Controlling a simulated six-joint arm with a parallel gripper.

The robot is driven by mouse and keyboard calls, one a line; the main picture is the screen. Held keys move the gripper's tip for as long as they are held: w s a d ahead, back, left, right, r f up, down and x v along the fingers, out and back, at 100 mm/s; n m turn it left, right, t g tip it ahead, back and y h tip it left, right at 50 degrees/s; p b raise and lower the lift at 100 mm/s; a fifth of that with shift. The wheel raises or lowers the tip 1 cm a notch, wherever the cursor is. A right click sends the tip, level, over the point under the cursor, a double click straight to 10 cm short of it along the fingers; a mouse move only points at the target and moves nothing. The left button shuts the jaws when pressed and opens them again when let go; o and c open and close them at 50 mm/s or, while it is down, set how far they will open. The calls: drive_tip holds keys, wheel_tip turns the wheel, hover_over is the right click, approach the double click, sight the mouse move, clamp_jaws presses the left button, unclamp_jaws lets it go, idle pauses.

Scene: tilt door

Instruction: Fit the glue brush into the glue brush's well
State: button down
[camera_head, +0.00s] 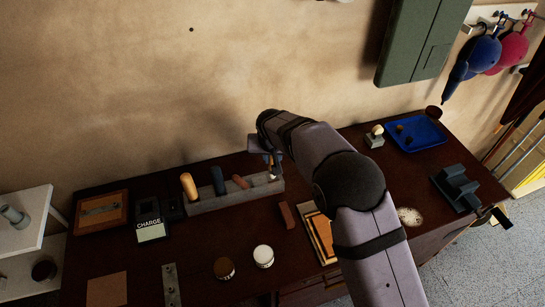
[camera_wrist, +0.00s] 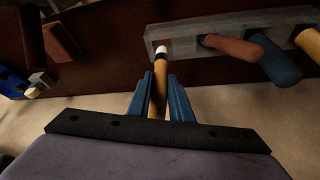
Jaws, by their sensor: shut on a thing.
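My gripper (camera_wrist: 161,80) is shut on the glue brush (camera_wrist: 158,100), a tan stick with a dark band and a white tip. In the wrist view the white tip points away from my gripper and overlaps the rack's edge near its left end. I cannot tell whether the tip touches the rack or sits in a well. The grey rack (camera_head: 208,204) stands on the dark bench. In the head view my gripper (camera_head: 273,163) is over the rack's right end, and my arm partly hides it.
The rack holds a tan-handled tool (camera_head: 189,186), a blue-handled tool (camera_head: 217,180) and a red-brown piece (camera_head: 240,182). A red-brown block (camera_head: 287,215) lies in front. Two round jars (camera_head: 263,256) (camera_head: 224,268) stand nearer. A blue tray (camera_head: 424,137) is at right.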

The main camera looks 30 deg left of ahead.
drive_tip(key=shift+f+b, duration=1.9)
drive_tip(key=shift+f, duration=0.7)
drive_tip(key=c, duration=1.5)
unclamp_jaws()
drive_tip(key=shift+r, duration=0.1)
drive_tip(key=shift+b+v, duration=1.2)
drive_tip(key=shift+v, duration=2.4)
